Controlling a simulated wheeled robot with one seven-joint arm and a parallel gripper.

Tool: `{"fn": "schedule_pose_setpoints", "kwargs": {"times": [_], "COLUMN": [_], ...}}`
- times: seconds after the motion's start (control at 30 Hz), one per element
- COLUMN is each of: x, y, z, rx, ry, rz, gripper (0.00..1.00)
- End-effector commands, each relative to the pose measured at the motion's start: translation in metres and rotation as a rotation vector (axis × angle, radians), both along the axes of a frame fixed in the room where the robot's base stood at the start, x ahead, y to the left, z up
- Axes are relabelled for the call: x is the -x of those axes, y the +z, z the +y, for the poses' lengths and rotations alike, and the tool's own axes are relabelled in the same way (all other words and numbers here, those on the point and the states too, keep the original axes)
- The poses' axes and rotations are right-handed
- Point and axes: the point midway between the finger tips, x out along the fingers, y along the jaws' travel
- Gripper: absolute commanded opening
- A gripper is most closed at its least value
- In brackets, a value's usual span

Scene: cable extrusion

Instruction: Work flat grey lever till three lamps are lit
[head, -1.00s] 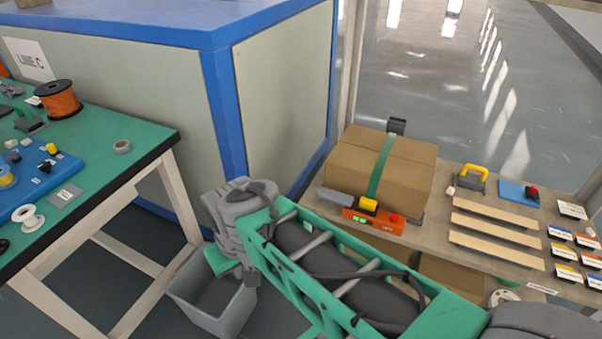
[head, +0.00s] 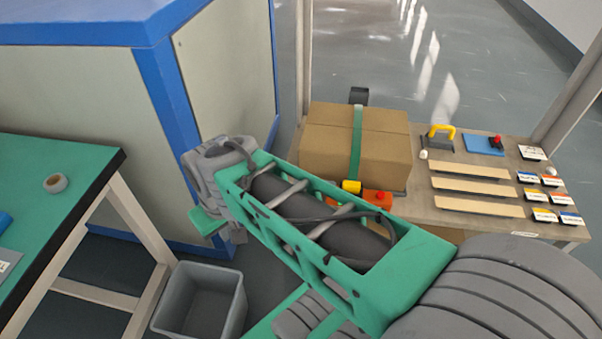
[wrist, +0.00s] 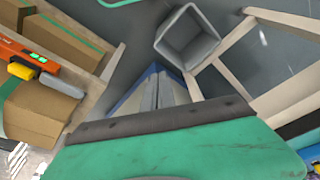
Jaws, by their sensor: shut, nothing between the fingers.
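The orange tool (head: 377,197) with a yellow part (head: 351,187) sits at the front of a strapped cardboard box, mostly covered by my arm. In the wrist view the orange tool (wrist: 28,57) is at the left edge, with its yellow knob (wrist: 22,71) and a flat grey lever (wrist: 62,85) against the box. Small green lamps (wrist: 38,58) glow on it; I cannot tell how many. My gripper (wrist: 158,80) is shut and empty, pointing toward the floor, well apart from the lever.
The box (head: 330,140) with a green strap (head: 356,140) stands on a bench (head: 420,208). A yellow-handled tool (head: 440,137), wooden strips (head: 470,187) and labels lie to its right. A grey bin (head: 200,300) stands below, beside a green-topped table (head: 90,170). A blue-edged cabinet (head: 160,90) is behind.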

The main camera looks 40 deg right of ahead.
Motion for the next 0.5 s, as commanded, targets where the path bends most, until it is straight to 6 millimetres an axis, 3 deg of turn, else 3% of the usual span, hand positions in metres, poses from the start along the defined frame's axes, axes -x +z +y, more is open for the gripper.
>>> {"fn": "schedule_pose_setpoints", "kwargs": {"times": [0.07,0.17,0.27,0.3,0.4,0.5], "x": [-0.02,-0.06,-0.093,-0.1,-0.1,-0.09], "y": [0.007,0.017,0.018,0.016,0.005,-0.005], "z": [-0.019,-0.066,-0.143,-0.177,-0.255,-0.308], "rx": [-0.004,-0.019,-0.038,-0.043,-0.045,-0.036], "ry": [0.036,0.147,0.297,0.358,0.492,0.584], "rz": [0.014,0.028,0.019,0.008,-0.026,-0.057], "gripper": [0.0,0.0,0.0,0.0,0.0,0.0]}}
